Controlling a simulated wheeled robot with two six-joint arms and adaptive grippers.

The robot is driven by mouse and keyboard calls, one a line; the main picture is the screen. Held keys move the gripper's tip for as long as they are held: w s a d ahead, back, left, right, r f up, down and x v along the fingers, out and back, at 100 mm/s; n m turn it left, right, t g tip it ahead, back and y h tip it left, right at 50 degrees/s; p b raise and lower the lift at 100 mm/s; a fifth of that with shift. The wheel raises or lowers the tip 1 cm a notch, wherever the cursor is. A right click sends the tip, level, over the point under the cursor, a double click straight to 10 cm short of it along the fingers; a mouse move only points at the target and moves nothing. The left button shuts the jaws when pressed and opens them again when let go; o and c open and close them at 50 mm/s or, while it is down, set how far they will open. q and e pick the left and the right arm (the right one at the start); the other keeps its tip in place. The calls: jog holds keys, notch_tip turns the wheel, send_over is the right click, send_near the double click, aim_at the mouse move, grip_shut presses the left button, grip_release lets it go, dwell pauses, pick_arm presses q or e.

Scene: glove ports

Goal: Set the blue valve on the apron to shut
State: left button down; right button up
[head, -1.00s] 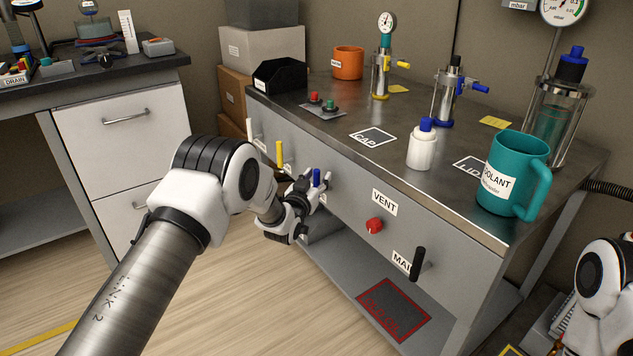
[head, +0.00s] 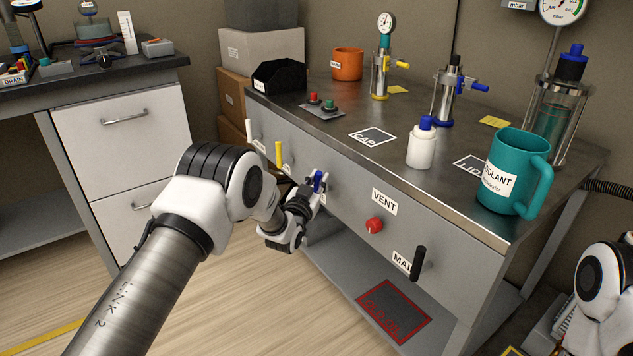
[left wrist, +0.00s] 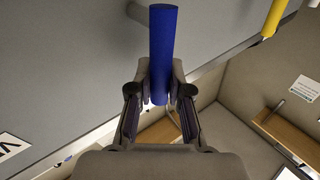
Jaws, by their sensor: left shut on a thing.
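The blue valve (head: 318,179) is on the front apron (head: 345,200) of the workbench, between the yellow valve and the red knob. Its handle points up in the head view. My left gripper (head: 315,187) is shut on this blue handle. In the left wrist view the blue handle (left wrist: 162,40) stands between the two fingertips of my left gripper (left wrist: 160,88), which grip its lower part. The valve's base and any label beside it are mostly hidden by the gripper. My right gripper is out of view.
Along the apron are a white handle (head: 254,134), a yellow handle (head: 279,154), a red knob (head: 374,225) under the VENT label and a black handle (head: 417,263). A lower shelf (head: 345,262) lies below. A teal mug (head: 507,175) stands near the top's edge.

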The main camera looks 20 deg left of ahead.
pick_arm(q)
jog(key=s+d+f+m+h+b, duration=0.1)
jog(key=f+m+h+b, duration=0.1)
jog(key=m+h+b, duration=0.4)
jog(key=s+d+f+m+h+b, duration=0.1)
jog(key=m+h+b, duration=0.5)
jog(key=m, duration=1.1)
jog(key=shift+s+d+f+h, duration=0.35)
jog(key=shift+d+f+h, duration=0.4)
jog(key=shift+f, duration=0.4)
jog(key=shift+a+h, duration=0.1)
jog(key=shift+h, duration=0.15)
jog(key=c, duration=1.1)
grip_release()
jog(key=v, duration=1.2)
